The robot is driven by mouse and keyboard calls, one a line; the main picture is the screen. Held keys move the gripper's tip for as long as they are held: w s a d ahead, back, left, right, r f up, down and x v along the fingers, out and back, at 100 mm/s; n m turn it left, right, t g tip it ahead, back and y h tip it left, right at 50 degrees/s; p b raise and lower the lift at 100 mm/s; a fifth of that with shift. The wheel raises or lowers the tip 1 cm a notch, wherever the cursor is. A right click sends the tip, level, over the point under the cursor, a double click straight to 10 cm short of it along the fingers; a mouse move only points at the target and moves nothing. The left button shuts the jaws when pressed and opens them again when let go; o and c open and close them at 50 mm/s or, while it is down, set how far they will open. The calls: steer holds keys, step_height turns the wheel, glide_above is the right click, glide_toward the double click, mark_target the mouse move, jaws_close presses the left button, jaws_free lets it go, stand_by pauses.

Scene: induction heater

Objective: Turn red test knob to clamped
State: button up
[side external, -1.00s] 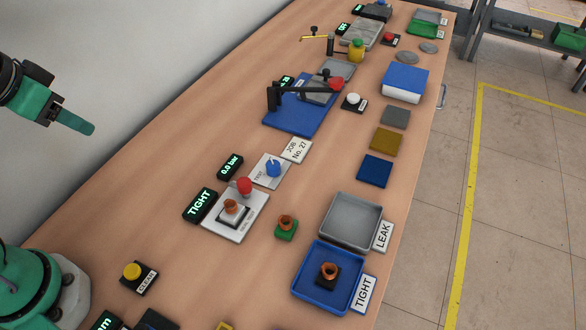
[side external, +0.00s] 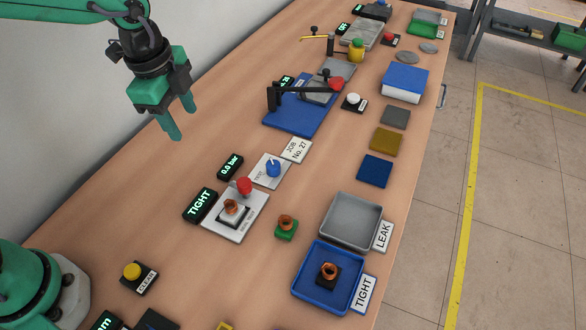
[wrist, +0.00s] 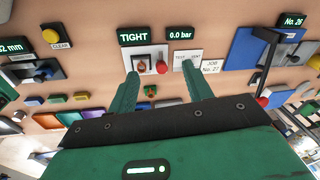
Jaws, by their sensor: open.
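In the wrist view the red knob (wrist: 162,67) shows beyond and between my fingertips. My gripper (side external: 182,122) is open and empty, in the air above and behind the plate, apart from everything. It also shows in the wrist view (wrist: 160,82). A display reading TIGHT (side external: 200,205) and a 0.0 bar display (side external: 230,167) sit behind the plate. The knob's marking is too small to read.
A blue test knob (side external: 273,168) is on a plate right of the red knob. A copper fitting on a green block (side external: 286,227), a grey LEAK tray (side external: 352,205) and a blue TIGHT tray (side external: 310,302) are in front. A lever clamp (side external: 272,97) stands further back.

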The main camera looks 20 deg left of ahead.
mark_target(244, 181)
steer(key=w+d+f+m, duration=0.1)
steer(key=d+f+m, duration=0.1)
steer(key=w+d+f+m+g, duration=0.1)
steer(key=d+f+m, duration=0.1)
steer(key=d+f, duration=0.1)
steer(key=w+d+f+m+g, duration=0.1)
steer(key=d+f+m, duration=0.1)
steer(key=d+m, duration=0.1)
steer(key=shift+d+f+y, duration=0.2)
steer(key=shift+f+y, duration=0.05)
steer(key=shift+y, duration=0.05)
steer(key=shift+w+d+f+m, duration=0.1)
steer(key=shift+d+f+m, duration=0.3)
steer(key=shift+d+f, duration=0.05)
steer(key=shift+f, duration=0.1)
steer(key=shift+a+f, duration=0.1)
steer(key=shift+f, duration=3.7)
steer(key=c, duration=1)
